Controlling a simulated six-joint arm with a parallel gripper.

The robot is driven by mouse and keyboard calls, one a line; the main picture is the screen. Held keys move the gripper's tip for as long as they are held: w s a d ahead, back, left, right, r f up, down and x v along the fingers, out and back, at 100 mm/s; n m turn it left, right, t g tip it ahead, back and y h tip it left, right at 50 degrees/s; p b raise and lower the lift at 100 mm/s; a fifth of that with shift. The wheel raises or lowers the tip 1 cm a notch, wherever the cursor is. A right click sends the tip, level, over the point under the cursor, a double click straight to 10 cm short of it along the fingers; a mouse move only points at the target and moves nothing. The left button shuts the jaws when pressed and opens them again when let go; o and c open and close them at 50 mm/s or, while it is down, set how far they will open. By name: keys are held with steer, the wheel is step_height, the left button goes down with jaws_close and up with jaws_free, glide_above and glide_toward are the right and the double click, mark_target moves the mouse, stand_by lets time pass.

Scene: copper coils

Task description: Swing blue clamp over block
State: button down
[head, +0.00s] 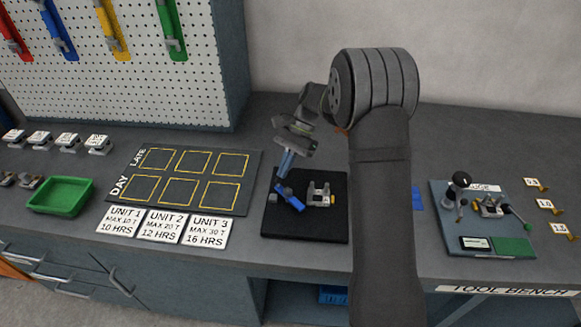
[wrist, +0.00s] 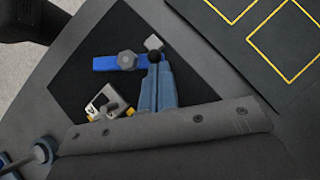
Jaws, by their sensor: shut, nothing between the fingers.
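The bar is angled and does not cover the block. In the wrist view the clamp (wrist: 105,63) lies above the block (wrist: 107,102) in the picture, with a gap between them. My gripper (head: 282,174) points down at the clamp's far end, its fingers shut and empty. In the wrist view the gripper's fingertips (wrist: 156,64) are beside the clamp's right end, near a dark knob. I cannot tell whether they touch it.
A board with yellow squares (head: 132,195) and UNIT cards (head: 160,225) lie left of the mat, with a green tray (head: 61,196) farther left. A gauge fixture (head: 483,243) with a ball-topped lever stands at right. My arm hides some bench right of the mat.

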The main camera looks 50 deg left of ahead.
steer(key=shift+s+a, duration=0.2)
steer(key=shift+s, duration=0.25)
steer(key=shift+s+a+n+h, duration=0.2)
steer(key=shift+s+n+h, duration=0.25)
steer(key=shift+n, duration=0.25)
steer(key=shift+s+t, duration=0.3)
steer(key=shift+s, duration=0.9)
steer(key=shift+w+a+r, duration=0.1)
steer(key=shift+w+a, duration=0.25)
steer(key=shift+a, duration=0.1)
steer(key=shift+w+a+r, duration=0.15)
steer(key=shift+w+a, duration=0.2)
steer(key=shift+a, duration=0.2)
steer(key=shift+w+a+r, duration=0.1)
steer(key=shift+w+a, duration=0.25)
steer(key=shift+a, duration=0.15)
steer(key=w+a+r, duration=0.3)
steer(key=a+r, duration=0.2)
steer(key=r, duration=0.2)
steer(key=shift+w+a+r, duration=0.2)
steer(key=shift+w+r, duration=0.1)
steer(key=shift+r, duration=0.1)
